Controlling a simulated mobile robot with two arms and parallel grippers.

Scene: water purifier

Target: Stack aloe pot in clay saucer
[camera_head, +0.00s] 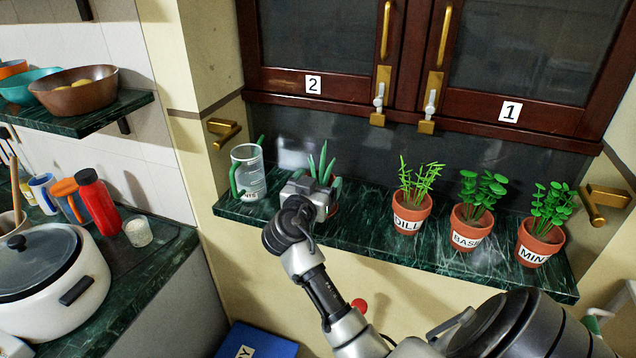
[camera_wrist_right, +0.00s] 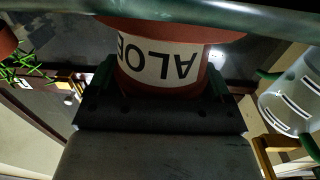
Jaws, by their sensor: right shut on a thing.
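The aloe pot (camera_wrist_right: 195,82) is a terracotta pot with a white ALOE label, which reads upside down in the right wrist view. My right gripper (camera_wrist_right: 165,88) is shut on it, one finger on each side. In the head view my right gripper (camera_head: 309,196) hides most of the pot, and the aloe leaves (camera_head: 322,165) rise behind it. A wider terracotta band (camera_wrist_right: 175,24) at the pot's foot looks like the clay saucer. Whether the pot is seated in it or just above it, I cannot tell. My left gripper is out of view.
The green marble shelf (camera_head: 362,233) also holds a clear jug (camera_head: 249,177) close left of my right gripper. Dill (camera_head: 409,216), basil (camera_head: 470,231) and mint (camera_head: 541,246) pots stand to the right. Closed cabinet doors (camera_head: 320,40) are above. Bare shelf lies between aloe and dill.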

